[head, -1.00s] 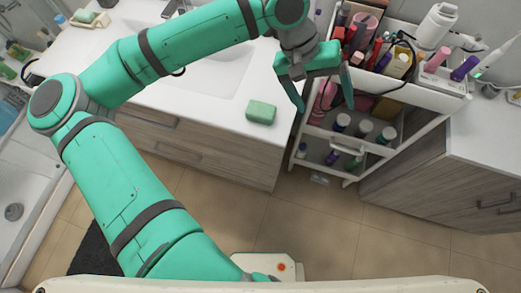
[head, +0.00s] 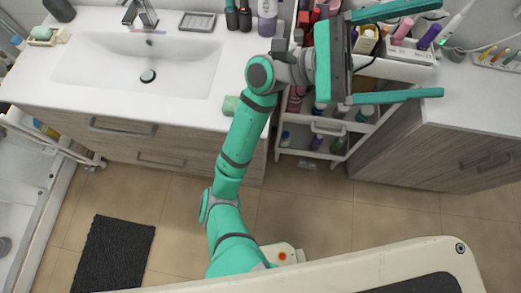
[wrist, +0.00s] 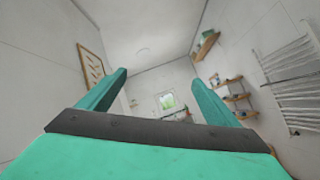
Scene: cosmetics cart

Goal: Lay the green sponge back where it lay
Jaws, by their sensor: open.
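The green sponge (head: 231,105) lies on the white counter near its front right edge, right of the sink. My arm crosses in front of it and hides part of it. My gripper (head: 440,48) is open and empty, well to the right of the sponge and over the right part of the cart. Its fingers point right in the head view. In the wrist view, my gripper (wrist: 160,77) has its two fingers spread, with nothing between them and only the room's walls and ceiling beyond.
The cosmetics cart (head: 322,124) holds many bottles and stands between the sink counter (head: 190,112) and a right-hand cabinet (head: 440,165). A small dish with a greenish bar (head: 40,34) sits at the counter's far left. A dark mat (head: 113,252) lies on the floor.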

